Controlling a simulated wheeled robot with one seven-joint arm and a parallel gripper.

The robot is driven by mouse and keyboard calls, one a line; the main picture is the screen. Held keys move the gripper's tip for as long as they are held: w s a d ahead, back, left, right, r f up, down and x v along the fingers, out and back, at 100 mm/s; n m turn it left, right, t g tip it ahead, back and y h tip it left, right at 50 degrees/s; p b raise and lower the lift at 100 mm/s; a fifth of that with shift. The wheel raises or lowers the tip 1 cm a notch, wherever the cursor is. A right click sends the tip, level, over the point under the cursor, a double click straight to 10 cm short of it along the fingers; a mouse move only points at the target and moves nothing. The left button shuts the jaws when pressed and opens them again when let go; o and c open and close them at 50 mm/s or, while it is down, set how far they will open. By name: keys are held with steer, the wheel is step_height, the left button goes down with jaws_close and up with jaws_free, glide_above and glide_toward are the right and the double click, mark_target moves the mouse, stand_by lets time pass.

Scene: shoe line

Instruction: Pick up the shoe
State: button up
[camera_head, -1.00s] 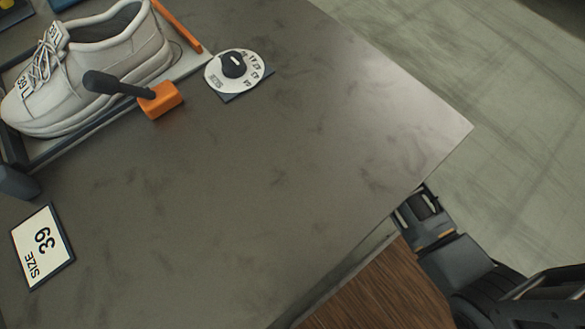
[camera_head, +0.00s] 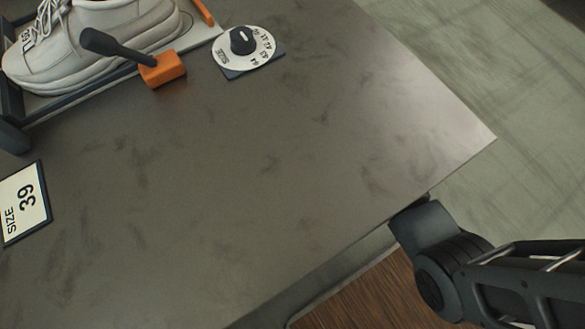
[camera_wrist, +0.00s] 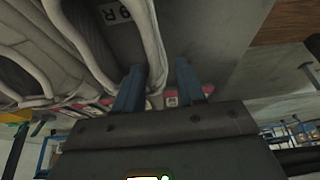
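In the wrist view, a light grey shoe (camera_wrist: 154,45) with a dark inside and a label ending in "9 R" is right in front of my gripper (camera_wrist: 158,88). The two blue fingers stand apart; the left one overlaps the dark shoe opening and the right one is beyond the shoe's right collar wall. The wall appears to lie between them, with a gap at the right finger. Contact cannot be told. Another light shoe (camera_wrist: 30,45) is at the left. In the head view my gripper is hidden past the table edge.
In the head view, a white shoe (camera_head: 95,45) sits in a fixture with an orange clamp block (camera_head: 162,70) on the grey table (camera_head: 270,170). A size dial (camera_head: 243,48) and a "SIZE 39" card (camera_head: 22,205) are on it. The table's middle is clear.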

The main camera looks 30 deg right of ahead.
steer(key=b+x, duration=0.1)
steer(key=x, duration=0.5)
steer(key=shift+a+f+b, duration=0.1)
steer(key=shift+f+b, duration=0.15)
steer(key=shift+b, duration=0.1)
steer(key=shift+c, duration=0.3)
jaws_close()
